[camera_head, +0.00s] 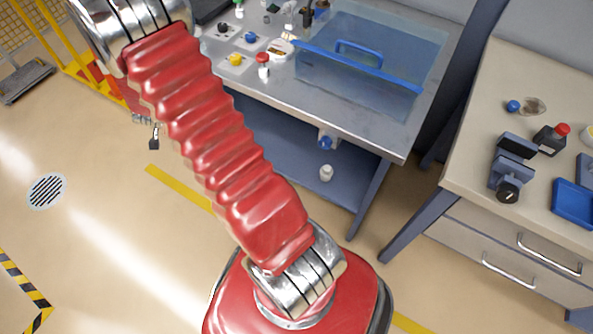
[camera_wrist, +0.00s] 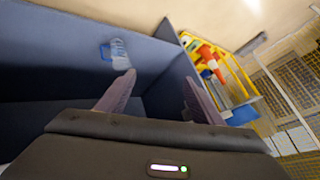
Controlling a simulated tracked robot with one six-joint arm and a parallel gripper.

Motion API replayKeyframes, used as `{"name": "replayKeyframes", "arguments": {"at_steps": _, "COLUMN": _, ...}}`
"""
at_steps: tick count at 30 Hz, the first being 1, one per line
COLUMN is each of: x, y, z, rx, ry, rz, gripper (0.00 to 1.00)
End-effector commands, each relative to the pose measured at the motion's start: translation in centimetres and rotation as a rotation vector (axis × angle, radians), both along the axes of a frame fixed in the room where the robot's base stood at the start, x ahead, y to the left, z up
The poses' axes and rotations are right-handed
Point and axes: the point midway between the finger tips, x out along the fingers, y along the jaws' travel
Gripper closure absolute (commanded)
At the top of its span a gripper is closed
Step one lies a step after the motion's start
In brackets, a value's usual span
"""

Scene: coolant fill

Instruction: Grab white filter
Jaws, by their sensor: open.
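A small white object (camera_head: 326,172), possibly the white filter, sits on the blue-grey lower shelf (camera_head: 290,150) of the metal bench; it is too small to be sure. A white-and-blue item (camera_head: 325,142) shows just above it under the bench top. My gripper (camera_wrist: 159,76) is open in the wrist view, with nothing between its two fingers. Beyond the left finger is a translucent blue container (camera_wrist: 118,52) by the blue-grey panels. No clearly recognisable white filter shows in the wrist view. My gripper is outside the head view.
A drawer cabinet (camera_head: 470,215) stands at right. A yellow cart (camera_wrist: 232,88) is right in the wrist view. Floor at left is open.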

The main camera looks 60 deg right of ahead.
Motion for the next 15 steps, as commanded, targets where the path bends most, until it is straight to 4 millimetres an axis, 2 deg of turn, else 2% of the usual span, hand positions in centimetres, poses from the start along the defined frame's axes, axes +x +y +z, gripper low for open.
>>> {"name": "replayKeyframes", "arguments": {"at_steps": 1, "x": -0.5, "y": -1.2, "z": -1.8, "rx": -0.005, "ry": 0.01, "rz": -0.04, "gripper": 0.39}}
{"name": "replayKeyframes", "arguments": {"at_steps": 8, "x": -3.5, "y": -6.4, "z": -8.2, "rx": -0.049, "ry": 0.039, "rz": -0.225, "gripper": 0.39}}
{"name": "replayKeyframes", "arguments": {"at_steps": 15, "x": -8.5, "y": -10.9, "z": -14.9, "rx": -0.113, "ry": 0.086, "rz": -0.412, "gripper": 0.39}}
